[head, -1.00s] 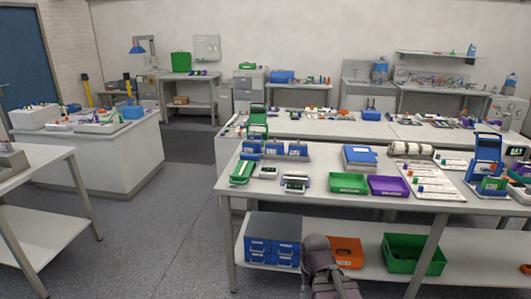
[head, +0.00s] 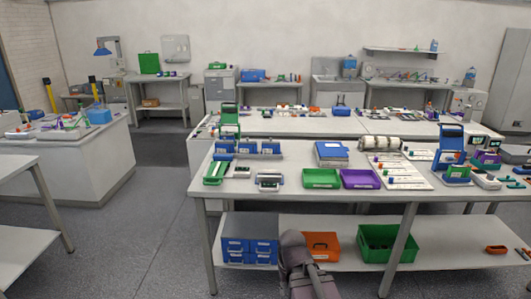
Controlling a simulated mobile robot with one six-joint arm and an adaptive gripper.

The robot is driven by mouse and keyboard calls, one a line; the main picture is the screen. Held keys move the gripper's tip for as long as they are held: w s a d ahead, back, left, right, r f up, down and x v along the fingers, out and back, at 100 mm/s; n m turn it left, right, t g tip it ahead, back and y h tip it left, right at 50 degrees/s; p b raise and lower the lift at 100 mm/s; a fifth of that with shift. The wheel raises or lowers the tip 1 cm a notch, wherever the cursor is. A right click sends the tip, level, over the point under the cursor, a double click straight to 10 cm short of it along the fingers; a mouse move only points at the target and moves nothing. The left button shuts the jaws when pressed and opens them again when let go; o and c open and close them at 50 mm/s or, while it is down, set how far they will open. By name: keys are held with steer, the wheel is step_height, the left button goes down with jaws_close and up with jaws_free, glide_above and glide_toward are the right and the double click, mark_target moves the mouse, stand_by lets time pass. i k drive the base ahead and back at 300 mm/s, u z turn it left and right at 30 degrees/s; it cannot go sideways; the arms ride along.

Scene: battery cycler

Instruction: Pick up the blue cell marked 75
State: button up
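No cell marked 75 can be made out; markings are too small to read. Small coloured pieces, some blue, stand along the left side of a white board (head: 408,178) on the near bench, in the head view. Whether one of them is the cell I cannot tell. Part of my arm shows at the bottom centre, in front of the bench's lower shelf. My gripper's fingers are not visible.
The near bench (head: 285,200) carries a green tray (head: 321,179), a purple tray (head: 360,180), a blue case (head: 331,153) and several devices. Below are blue drawers (head: 249,251), an orange bin (head: 320,246) and a green bin (head: 378,243). Floor is clear at left.

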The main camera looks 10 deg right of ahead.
mark_target(220, 148)
steer(key=k, duration=1.3)
steer(key=u, duration=0.4)
steer(key=i, duration=0.75)
steer(key=u, duration=0.65)
steer(key=i, duration=1)
steer(key=u, duration=0.35)
steer(key=i, duration=0.95)
steer(key=u, duration=0.05)
